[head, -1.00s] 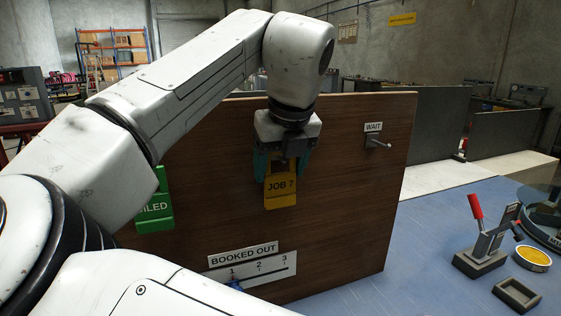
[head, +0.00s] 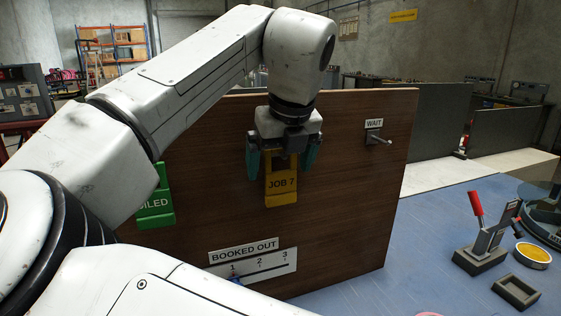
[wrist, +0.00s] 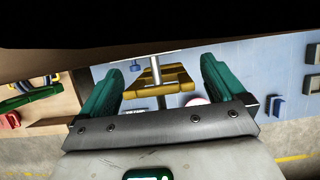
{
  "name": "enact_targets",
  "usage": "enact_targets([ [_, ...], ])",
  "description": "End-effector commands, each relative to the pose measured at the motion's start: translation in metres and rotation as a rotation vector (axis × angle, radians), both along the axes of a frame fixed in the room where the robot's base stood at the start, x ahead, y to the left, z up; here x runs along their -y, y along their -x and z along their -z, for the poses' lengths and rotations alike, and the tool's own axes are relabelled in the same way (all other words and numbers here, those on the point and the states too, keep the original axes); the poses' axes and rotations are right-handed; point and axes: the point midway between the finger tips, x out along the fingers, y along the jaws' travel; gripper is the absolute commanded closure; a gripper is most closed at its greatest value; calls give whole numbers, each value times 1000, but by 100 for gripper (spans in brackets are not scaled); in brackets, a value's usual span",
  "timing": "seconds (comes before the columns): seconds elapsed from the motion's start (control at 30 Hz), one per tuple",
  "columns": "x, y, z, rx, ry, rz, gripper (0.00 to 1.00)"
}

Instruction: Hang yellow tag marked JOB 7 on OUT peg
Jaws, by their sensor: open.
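The yellow JOB 7 tag (head: 281,190) is upright against the wooden board below my gripper (head: 281,166). My gripper is open, with one green finger on each side of the tag's top and a gap on both sides. In the wrist view the tag (wrist: 174,80) lies between the spread fingers (wrist: 160,76), with a metal peg (wrist: 154,66) at it. The tag appears to hang on this peg, but my gripper hides the top of the tag in the head view. No OUT label can be read; my gripper covers that area.
A WAIT peg (head: 380,139) sticks out bare at the right of the board (head: 340,200). A green tag (head: 155,205) hangs at the left, partly behind my arm. A BOOKED OUT strip (head: 252,264) is below. A red-handled clamp (head: 482,245) stands on the blue bench.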

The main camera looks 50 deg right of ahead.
Motion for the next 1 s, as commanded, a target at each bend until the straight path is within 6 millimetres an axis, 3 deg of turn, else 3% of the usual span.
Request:
enact_targets([
  [0.27,-3,5,-15,2,1,0,3],
  [0.7,-19,29,-86,1,0,1,3],
  [1.0,-23,34,-100,0,0,0,3],
])
